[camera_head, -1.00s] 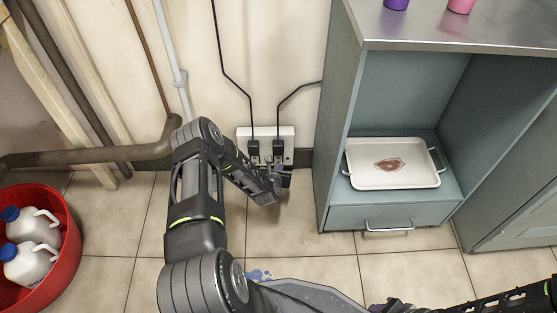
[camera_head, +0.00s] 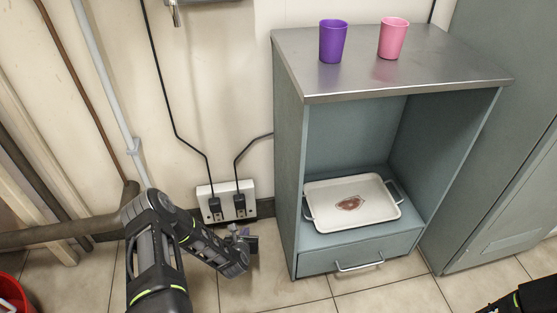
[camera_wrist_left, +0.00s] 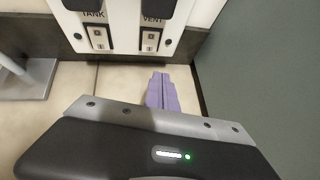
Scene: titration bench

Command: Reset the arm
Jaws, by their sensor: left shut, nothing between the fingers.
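My left arm comes in from the lower left in the head view. Its gripper (camera_head: 246,236) is low, in front of the wall beside the cabinet and just below the white wall box (camera_head: 227,188). In the left wrist view its lavender fingers (camera_wrist_left: 161,86) lie together with nothing between them. The same box (camera_wrist_left: 124,18) shows above the fingertips there, with labels "TANK" and "VENT"; the fingers appear apart from it. Part of my right arm shows at the lower right corner of the head view, but its gripper is out of sight.
A grey-green cabinet (camera_head: 288,170) stands right of the left gripper. A purple cup (camera_head: 332,41) and a pink cup (camera_head: 393,38) stand on top. A white tray (camera_head: 325,210) with a reddish-brown mark sits inside. A red tub (camera_head: 12,296) is at the lower left. Tiled floor is clear below.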

